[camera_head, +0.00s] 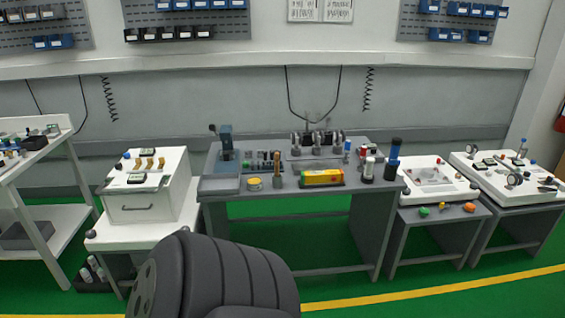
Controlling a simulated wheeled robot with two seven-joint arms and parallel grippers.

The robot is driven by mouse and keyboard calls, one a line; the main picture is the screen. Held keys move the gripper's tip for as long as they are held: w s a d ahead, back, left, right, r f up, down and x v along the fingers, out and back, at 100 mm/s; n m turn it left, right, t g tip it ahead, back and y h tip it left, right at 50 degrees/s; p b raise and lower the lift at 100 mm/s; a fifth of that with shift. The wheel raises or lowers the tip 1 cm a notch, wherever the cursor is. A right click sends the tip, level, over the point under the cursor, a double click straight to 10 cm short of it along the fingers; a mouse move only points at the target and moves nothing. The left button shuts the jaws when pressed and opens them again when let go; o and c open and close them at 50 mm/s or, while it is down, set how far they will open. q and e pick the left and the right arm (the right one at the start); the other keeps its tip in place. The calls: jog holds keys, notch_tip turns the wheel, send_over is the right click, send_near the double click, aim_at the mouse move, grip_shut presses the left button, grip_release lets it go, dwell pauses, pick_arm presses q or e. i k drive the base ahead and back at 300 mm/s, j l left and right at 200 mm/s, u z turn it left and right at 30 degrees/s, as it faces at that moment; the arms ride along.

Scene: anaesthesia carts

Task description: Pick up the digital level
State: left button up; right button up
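A yellow block-shaped object with a red part (322,178), which looks like the digital level, lies near the front edge of the grey middle bench (228,198). It is too small to read any display or marking. Neither of my grippers is in view, and nothing is seen touching the yellow object.
Right of the yellow object stand dark and white cylinders (368,168); left are a brown upright tool (277,172) and a yellow round item (255,184). White carts (150,205) flank the bench. A dark ribbed rounded shape (215,275) fills the lower foreground. Green floor shows at right.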

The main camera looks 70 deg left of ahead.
aim_at(317, 178)
jog(key=u, duration=1.95)
jog(key=i+l, duration=0.2)
jog(key=i+l+u, duration=0.15)
jog(key=l, duration=0.25)
jog(key=i+l, duration=0.25)
jog(key=i+l+u, duration=0.1)
jog(key=l, duration=0.3)
jog(key=i+l, duration=0.3)
jog(key=i+l+u, duration=0.15)
jog(key=l, duration=0.25)
